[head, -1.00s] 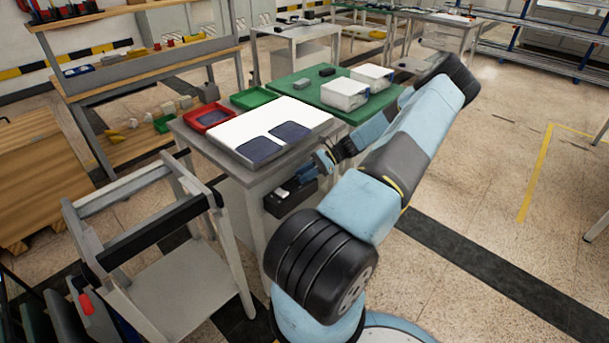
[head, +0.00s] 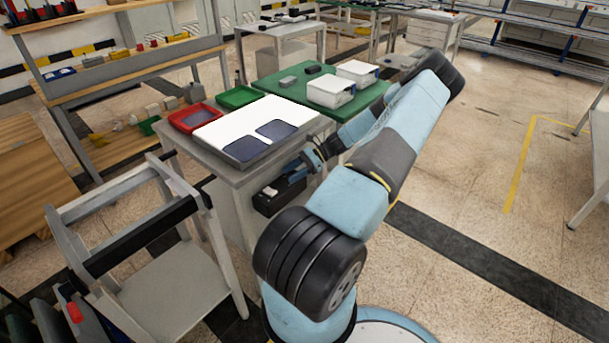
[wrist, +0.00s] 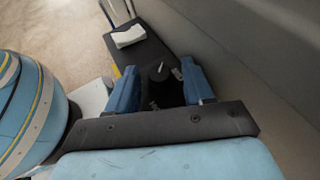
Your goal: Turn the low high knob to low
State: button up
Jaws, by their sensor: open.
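A black box (head: 278,198) is fixed on the side of the grey workbench, under its top; it also shows in the wrist view (wrist: 143,55). A dark round knob (wrist: 158,72) stands up from the box. Small light marks lie beside the knob, too small to read, so I cannot tell its setting. My gripper (wrist: 160,82) is open, its two blue fingers on either side of the knob with a gap to each. In the head view my gripper (head: 298,166) is at the box and hides the knob.
The workbench top holds a white board (head: 245,125) with dark sheets, a red tray (head: 196,117), a green tray (head: 240,97) and white boxes (head: 331,91). A grey cart frame (head: 150,235) stands at the left front. Open floor (head: 480,190) lies to the right.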

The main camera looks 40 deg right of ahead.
jog(key=shift+m+t, duration=0.4)
jog(key=shift+t, duration=0.1)
jog(key=shift+s+a+m+t+h, duration=0.1)
jog(key=shift+s+m+t+h, duration=0.1)
jog(key=shift+m+t+h, duration=1.1)
jog(key=m+t+h, duration=0.2)
jog(key=m, duration=0.1)
jog(key=shift+s+a+t, duration=0.15)
jog(key=shift+a+t, duration=0.05)
jog(key=shift+t, duration=0.2)
jog(key=shift+s+a+m+t+h, duration=0.1)
jog(key=shift+m+t+h, duration=0.25)
jog(key=shift+m+h, duration=0.6)
jog(key=shift+w+a+m+t+h, duration=0.15)
jog(key=shift+m+t+h, duration=0.25)
jog(key=shift+m+h, duration=0.6)
jog(key=shift+s+a+m+t+h, duration=0.15)
jog(key=shift+m+t+h, duration=0.2)
jog(key=shift+m+h, duration=0.6)
jog(key=shift+s+d+r+h, duration=0.1)
jog(key=shift+s+d+h, duration=0.05)
jog(key=shift+s+h, duration=0.15)
jog(key=v, duration=1.3)
jog(key=shift+c, duration=0.2)
